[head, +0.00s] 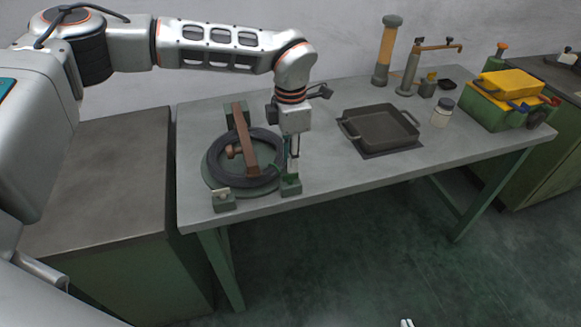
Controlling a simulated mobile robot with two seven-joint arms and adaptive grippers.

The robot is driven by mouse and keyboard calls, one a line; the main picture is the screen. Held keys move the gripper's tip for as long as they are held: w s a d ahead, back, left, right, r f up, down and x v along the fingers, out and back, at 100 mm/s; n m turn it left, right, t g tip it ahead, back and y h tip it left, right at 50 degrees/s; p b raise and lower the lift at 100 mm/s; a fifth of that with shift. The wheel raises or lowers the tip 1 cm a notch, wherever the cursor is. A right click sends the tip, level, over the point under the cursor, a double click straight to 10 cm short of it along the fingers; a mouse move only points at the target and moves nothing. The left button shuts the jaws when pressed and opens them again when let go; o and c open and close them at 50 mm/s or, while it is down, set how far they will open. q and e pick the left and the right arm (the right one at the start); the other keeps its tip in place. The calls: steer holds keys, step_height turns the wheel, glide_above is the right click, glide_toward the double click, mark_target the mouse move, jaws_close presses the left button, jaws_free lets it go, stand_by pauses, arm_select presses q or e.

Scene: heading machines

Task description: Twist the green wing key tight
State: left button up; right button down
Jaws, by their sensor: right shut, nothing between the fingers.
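A round fixture holds a dark ring (214,163) on a green base, with a brown bar (243,138) across it. My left gripper (292,168) points straight down at the ring's right side, over a small green block (291,187) at the fixture's front right. The green wing key seems to be at the fingertips there, but it is too small and too covered to make out. Whether the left fingers are closed on it cannot be told. My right gripper (406,323) just shows its tips at the bottom edge, shut and empty, well away from the bench.
A dark square pan (380,129) lies right of the fixture on the grey bench (330,172). A jar (442,112), a brass-topped stand (409,75), a tan column (385,52) and a green-and-yellow box (495,107) stand further right. The bench's front edge is close to the fixture.

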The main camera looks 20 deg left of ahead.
mark_target(291, 174)
arm_select(q)
step_height(291, 174, up, 7)
steer(key=shift+r, duration=0.15)
stand_by(0.4)
